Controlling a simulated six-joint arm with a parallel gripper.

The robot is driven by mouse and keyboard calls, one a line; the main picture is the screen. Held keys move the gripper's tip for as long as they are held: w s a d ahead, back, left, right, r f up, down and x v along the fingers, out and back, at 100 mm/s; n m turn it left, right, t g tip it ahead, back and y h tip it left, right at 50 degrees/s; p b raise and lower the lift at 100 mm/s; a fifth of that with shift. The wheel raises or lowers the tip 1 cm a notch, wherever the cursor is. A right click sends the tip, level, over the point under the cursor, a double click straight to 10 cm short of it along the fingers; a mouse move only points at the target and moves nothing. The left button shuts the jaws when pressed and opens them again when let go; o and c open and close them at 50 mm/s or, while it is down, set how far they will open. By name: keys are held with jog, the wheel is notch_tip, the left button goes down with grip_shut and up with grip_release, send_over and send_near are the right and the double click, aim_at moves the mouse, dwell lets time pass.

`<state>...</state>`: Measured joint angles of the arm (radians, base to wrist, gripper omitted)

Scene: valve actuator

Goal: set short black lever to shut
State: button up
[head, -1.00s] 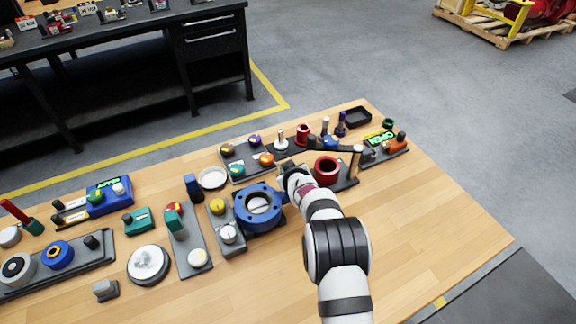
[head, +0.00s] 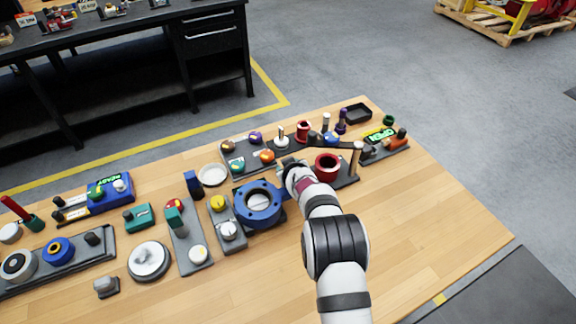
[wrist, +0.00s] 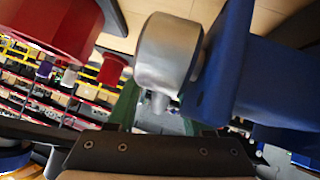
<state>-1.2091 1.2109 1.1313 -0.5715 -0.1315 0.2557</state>
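A blue flanged valve body (head: 260,203) sits on a dark base on the wooden bench, left of my gripper (head: 287,168). In the head view my gripper is low beside the valve's right neck, and its fingers are small and partly hidden by my wrist. In the wrist view, a silver rounded part (wrist: 167,55) stands close in front, against a blue body (wrist: 255,75).
A red ring-topped fitting (head: 327,167) stands just right of my gripper. Knob panels crowd the left and back. The bench's front right (head: 430,215) is clear.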

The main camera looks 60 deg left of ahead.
jog(key=v, duration=1.5)
jog(key=shift+d+r, duration=0.25)
jog(key=shift+d, duration=0.1)
jog(key=shift+s, duration=0.1)
